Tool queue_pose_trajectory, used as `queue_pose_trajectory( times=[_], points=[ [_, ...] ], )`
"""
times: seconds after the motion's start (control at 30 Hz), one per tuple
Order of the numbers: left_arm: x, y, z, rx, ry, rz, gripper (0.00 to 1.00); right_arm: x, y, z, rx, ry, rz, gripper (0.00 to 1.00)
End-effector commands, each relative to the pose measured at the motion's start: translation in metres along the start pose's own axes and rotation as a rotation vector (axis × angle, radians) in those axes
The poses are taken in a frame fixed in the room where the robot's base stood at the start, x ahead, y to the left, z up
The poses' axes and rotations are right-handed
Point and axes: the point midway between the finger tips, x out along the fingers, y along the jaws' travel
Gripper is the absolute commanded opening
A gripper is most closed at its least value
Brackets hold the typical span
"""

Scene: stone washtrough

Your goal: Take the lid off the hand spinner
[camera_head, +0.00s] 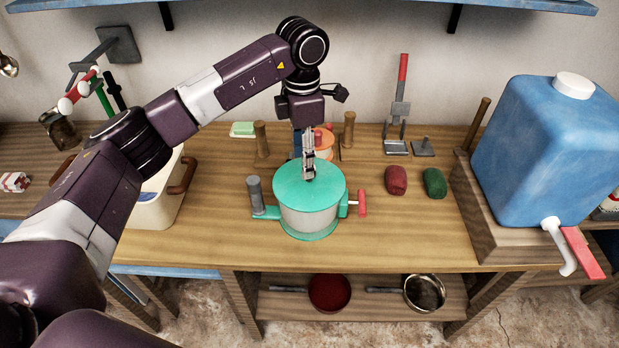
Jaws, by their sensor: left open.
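The hand spinner (306,218) stands on the wooden worktop near its front middle. It has a pale drum, a green base, a grey upright handle at its left and a red crank grip at its right. Its green round lid (325,192) sits flat on top. My left gripper (309,176) is over the middle of the lid, pointing down, with its fingers apart. The fingers hide the lid's centre, and I cannot tell whether they touch it. My right gripper is not in view.
A blue water container (545,150) on a wooden stand is at the right. A red bundle (396,180) and a green bundle (434,183) lie right of the spinner. A cream basin (160,205) is at the left. Wooden posts and an orange pot (324,146) stand behind.

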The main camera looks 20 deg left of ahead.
Motion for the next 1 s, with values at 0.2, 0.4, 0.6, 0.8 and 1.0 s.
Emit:
queue_pose_trajectory(
  times=[0.2, 0.4, 0.6, 0.8, 1.0],
  points=[
    [0.029, -0.003, 0.011, 0.001, 0.002, -0.005, 0.44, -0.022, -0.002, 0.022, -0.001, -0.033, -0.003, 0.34],
    [0.048, -0.002, 0.011, 0.001, -0.001, -0.002, 0.44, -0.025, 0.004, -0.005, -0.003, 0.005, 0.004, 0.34],
    [0.049, -0.002, 0.011, 0.002, -0.003, -0.002, 0.44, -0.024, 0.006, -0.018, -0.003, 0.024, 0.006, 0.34],
    [0.049, -0.002, 0.011, 0.002, -0.003, -0.002, 0.23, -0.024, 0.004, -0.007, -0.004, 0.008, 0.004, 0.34],
    [0.048, -0.002, 0.011, 0.002, -0.003, -0.002, 0.01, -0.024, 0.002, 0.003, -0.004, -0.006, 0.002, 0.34]
  ],
)
